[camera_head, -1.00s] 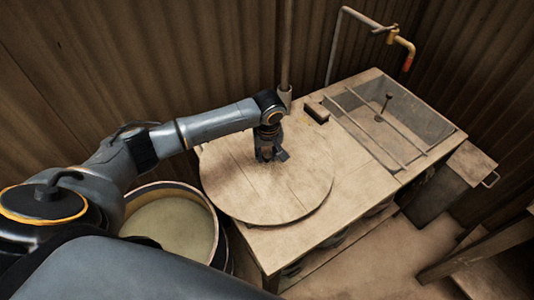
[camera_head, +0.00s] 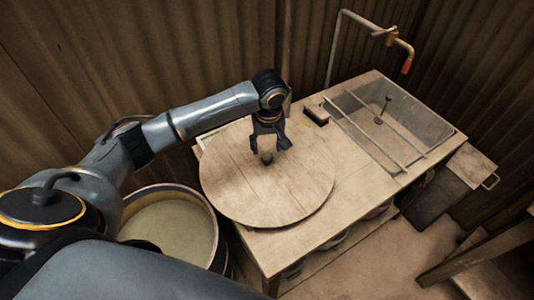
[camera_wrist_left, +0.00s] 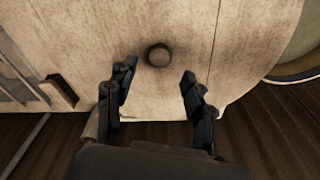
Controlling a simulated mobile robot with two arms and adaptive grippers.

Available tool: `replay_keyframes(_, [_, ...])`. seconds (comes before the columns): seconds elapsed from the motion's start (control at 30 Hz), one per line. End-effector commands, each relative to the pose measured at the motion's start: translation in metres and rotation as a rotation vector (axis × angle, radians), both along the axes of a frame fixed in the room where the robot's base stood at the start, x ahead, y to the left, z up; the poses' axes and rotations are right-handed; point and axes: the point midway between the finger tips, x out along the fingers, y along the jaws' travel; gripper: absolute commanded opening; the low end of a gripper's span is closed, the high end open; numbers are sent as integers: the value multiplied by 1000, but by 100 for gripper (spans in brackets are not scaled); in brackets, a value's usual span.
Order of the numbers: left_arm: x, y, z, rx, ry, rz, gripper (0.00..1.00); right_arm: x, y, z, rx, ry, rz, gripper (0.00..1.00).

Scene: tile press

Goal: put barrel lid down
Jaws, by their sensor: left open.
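The barrel lid (camera_head: 260,192) is a round wooden disc lying on the wooden table, its front left edge jutting toward the barrel. Its small round knob (camera_head: 267,157) shows in the head view and also in the left wrist view (camera_wrist_left: 158,55). The open barrel (camera_head: 165,228) stands left of the table with a pale greenish liquid inside. My left gripper (camera_head: 268,148) is open above the lid, with the knob just beyond the gap between its fingers in the left wrist view (camera_wrist_left: 154,82). My right gripper is not in view.
The table (camera_head: 350,185) has a sunken basin (camera_head: 390,115) with rods across it at the right. A small dark block (camera_head: 317,115) lies near the basin. A pipe with a red-tipped tap (camera_head: 405,58) stands behind. Corrugated walls close off the back.

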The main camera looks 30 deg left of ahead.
Motion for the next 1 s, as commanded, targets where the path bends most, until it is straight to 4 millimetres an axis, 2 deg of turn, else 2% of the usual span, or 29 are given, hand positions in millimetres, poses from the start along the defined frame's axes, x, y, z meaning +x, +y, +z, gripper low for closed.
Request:
replay_keyframes(0.13, [-2, -2, 29, 0, -4, 1, 53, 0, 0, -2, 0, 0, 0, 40])
replay_keyframes(0.33, [-5, -4, 51, 0, 0, 0, 53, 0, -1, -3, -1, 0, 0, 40])
replay_keyframes(1.0, [-5, -4, 54, 0, 1, 1, 53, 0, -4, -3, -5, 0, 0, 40])
